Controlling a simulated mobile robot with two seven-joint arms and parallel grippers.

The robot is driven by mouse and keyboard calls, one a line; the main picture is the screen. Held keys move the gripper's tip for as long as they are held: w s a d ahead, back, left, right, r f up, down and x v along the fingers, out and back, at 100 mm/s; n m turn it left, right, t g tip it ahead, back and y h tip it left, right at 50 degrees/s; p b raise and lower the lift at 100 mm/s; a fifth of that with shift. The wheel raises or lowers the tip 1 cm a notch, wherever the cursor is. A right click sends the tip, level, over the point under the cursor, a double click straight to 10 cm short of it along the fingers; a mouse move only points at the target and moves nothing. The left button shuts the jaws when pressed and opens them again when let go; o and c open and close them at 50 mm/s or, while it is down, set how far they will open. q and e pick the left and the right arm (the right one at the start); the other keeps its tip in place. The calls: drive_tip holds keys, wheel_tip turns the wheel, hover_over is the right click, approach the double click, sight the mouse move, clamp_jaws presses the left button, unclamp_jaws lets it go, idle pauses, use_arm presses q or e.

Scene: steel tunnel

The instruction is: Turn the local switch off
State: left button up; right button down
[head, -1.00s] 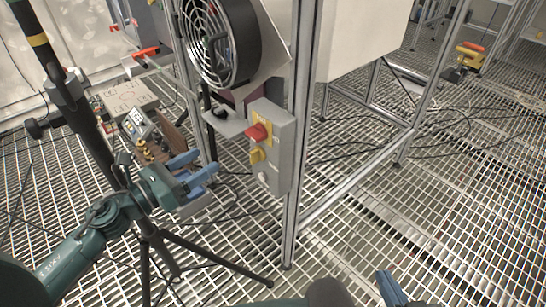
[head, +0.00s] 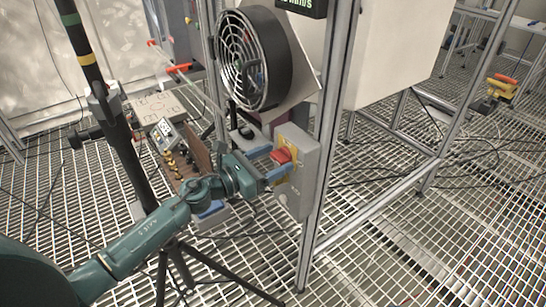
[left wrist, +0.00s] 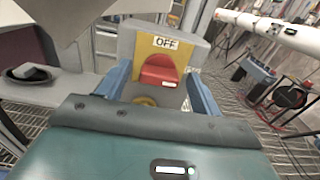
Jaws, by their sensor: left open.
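A grey switch box (head: 308,172) is fixed to an upright metal post. Its red knob (head: 281,156) sits on a yellow plate. In the left wrist view the red knob (left wrist: 159,71) is below a white "OFF" label (left wrist: 165,43). Part of a yellow knob (left wrist: 143,101) shows beneath it, mostly hidden by my gripper. My left gripper (head: 271,163) is open, its blue fingers on either side of the red knob. In the left wrist view the gripper (left wrist: 158,76) frames the knob; I cannot tell whether the fingers touch it. My right gripper is not in view.
A round fan (head: 253,58) is above and left of the box. The metal post (head: 325,150) stands close on the right. A black tripod (head: 172,262) and a small bench with instruments (head: 170,135) are at the left. Cables lie on the grating floor.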

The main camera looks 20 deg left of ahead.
use_arm(q)
drive_tip(key=shift+w+d, duration=0.15)
drive_tip(key=shift+w, duration=0.05)
drive_tip(key=c, duration=1)
